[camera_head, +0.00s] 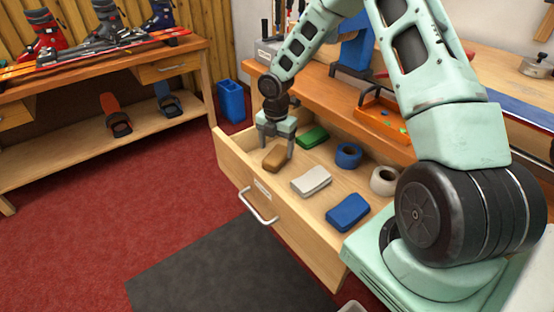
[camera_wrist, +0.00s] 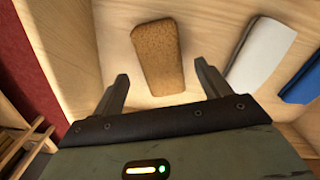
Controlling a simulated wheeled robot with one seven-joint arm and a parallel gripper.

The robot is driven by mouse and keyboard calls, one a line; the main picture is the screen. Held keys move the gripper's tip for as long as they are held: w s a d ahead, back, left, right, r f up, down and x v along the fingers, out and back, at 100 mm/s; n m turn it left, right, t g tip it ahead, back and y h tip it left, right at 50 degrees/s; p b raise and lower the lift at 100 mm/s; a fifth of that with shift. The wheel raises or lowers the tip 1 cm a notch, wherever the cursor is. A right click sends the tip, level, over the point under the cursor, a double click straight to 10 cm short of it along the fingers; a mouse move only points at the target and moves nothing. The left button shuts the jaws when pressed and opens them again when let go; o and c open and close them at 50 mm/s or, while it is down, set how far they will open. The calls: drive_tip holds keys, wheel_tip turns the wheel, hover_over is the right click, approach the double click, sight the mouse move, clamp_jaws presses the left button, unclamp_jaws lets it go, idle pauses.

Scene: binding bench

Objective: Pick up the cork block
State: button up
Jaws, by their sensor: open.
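The cork block (camera_head: 274,158) is brown and lies flat in the open drawer (camera_head: 262,194), near its far left end. In the wrist view the cork block (camera_wrist: 158,57) shows whole, with its speckled top facing up. My gripper (camera_head: 276,145) is inside the drawer, right beside the block in the head view. In the wrist view my gripper (camera_wrist: 162,82) has its two fingers spread apart, with the near end of the block in line with the gap between them. Nothing is held. I cannot tell the height of the fingertips above the drawer floor.
The drawer also holds a green block (camera_head: 313,136), a white block (camera_head: 311,180), a blue block (camera_head: 348,212), a blue tape roll (camera_head: 348,155) and a white tape roll (camera_head: 384,180). The drawer walls stand close around my gripper. An orange tray (camera_head: 382,121) sits on the bench above.

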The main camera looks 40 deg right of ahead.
sight(277, 153)
wheel_tip(277, 153, down, 4)
drive_tip(key=shift+s+d+r, duration=0.1)
drive_tip(key=shift+r, duration=0.1)
drive_tip(key=c, duration=1.2)
drive_tip(key=shift+o, duration=0.2)
drive_tip(key=shift+r, duration=0.1)
wheel_tip(277, 153, up, 10)
drive_tip(key=shift+f+p, duration=0.1)
drive_tip(key=shift+p, duration=0.6)
drive_tip(key=o, duration=0.5)
drive_tip(key=c, duration=0.3)
drive_tip(key=shift+s, duration=0.1)
